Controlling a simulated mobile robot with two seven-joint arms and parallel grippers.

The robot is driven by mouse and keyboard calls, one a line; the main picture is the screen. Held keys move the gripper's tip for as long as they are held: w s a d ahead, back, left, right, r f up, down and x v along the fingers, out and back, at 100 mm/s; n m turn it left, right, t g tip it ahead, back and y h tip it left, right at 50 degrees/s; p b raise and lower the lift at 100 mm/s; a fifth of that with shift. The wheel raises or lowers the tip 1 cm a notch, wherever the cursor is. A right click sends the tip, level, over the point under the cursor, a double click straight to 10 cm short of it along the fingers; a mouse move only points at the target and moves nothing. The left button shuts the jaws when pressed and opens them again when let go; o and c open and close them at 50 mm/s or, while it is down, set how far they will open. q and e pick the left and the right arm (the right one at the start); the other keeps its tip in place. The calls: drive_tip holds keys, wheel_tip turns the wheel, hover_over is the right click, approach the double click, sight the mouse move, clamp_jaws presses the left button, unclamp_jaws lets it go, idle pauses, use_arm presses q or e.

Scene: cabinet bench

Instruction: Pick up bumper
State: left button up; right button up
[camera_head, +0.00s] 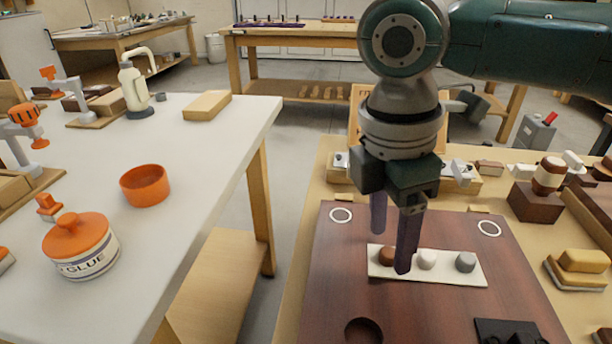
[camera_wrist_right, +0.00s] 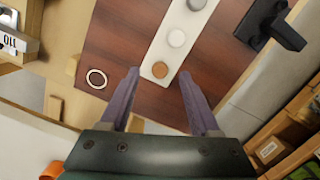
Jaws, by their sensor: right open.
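Three small round bumpers sit in a row on a white strip (camera_head: 442,277): a brown bumper (camera_head: 387,256) at the left end, a white bumper (camera_head: 427,259) in the middle and a grey bumper (camera_head: 466,262) at the right. The strip lies on a dark red-brown wooden panel (camera_head: 335,285). My right gripper (camera_head: 390,252) points down, open and empty, with its purple fingers around the brown bumper's position. In the right wrist view the brown bumper (camera_wrist_right: 160,69) shows between the fingertips (camera_wrist_right: 159,74). Contact cannot be told. My left gripper is not in view.
The panel has two white rings (camera_head: 341,215), a round hole (camera_head: 364,332) and a black bracket (camera_head: 508,331). A yellow sponge-like block (camera_head: 583,261) and a brown stamp-like block (camera_head: 536,203) stand at the right. A white table (camera_head: 205,150) at the left holds a glue pot (camera_head: 80,246) and an orange cup (camera_head: 145,186).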

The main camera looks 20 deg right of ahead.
drive_tip(key=shift+s+d+f, duration=0.1)
drive_tip(key=shift+f, duration=0.75)
drive_tip(key=shift+c, duration=0.3)
clamp_jaws()
